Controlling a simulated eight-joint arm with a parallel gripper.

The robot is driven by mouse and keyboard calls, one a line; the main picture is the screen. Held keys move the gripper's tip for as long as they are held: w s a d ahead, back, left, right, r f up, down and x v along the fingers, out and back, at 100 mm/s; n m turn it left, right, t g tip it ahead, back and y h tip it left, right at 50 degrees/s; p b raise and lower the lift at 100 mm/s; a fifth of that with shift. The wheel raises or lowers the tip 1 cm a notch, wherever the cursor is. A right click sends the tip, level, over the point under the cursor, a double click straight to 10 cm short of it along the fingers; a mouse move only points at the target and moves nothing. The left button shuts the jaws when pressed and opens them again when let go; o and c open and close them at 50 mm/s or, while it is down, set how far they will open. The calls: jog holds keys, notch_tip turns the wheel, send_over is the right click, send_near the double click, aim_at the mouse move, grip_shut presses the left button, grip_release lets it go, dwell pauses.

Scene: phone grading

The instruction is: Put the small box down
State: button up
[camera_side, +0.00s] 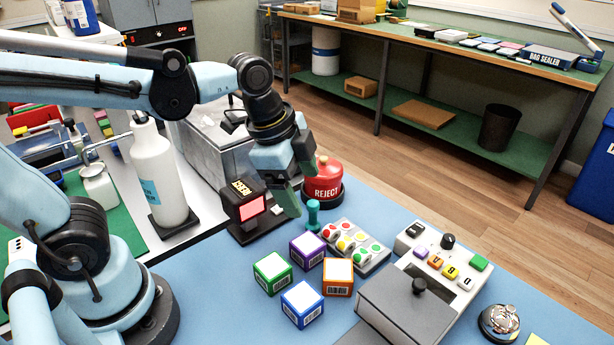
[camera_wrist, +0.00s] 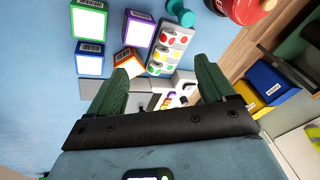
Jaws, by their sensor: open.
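Several small boxes with white tops stand grouped on the blue mat (camera_side: 215,300): a green box (camera_side: 272,272), a purple box (camera_side: 307,250), an orange box (camera_side: 338,277) and a blue box (camera_side: 302,304). In the wrist view the green box (camera_wrist: 88,22), purple box (camera_wrist: 138,30), blue box (camera_wrist: 88,60) and orange box (camera_wrist: 128,60) lie at the upper left. My gripper (camera_side: 296,182) is open, with nothing seen between its green fingers. It hangs above the mat, behind the boxes. In the wrist view my gripper (camera_wrist: 166,76) is apart from every box.
A scanner with a lit red screen (camera_side: 250,208) stands left of my gripper, and a red REJECT button (camera_side: 323,182) stands close on its right. A teal peg (camera_side: 313,214), a panel of coloured buttons (camera_side: 357,246) and a grey machine (camera_side: 405,305) stand nearby. The mat's front left is clear.

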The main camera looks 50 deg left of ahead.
jog(key=s+a+n+t+y, duration=0.1)
jog(key=a+n, duration=0.5)
jog(key=n, duration=0.6)
jog(key=s+t, duration=0.1)
jog(key=t, duration=0.1)
jog(key=shift+f+t, duration=0.3)
jog(key=shift+f, duration=0.05)
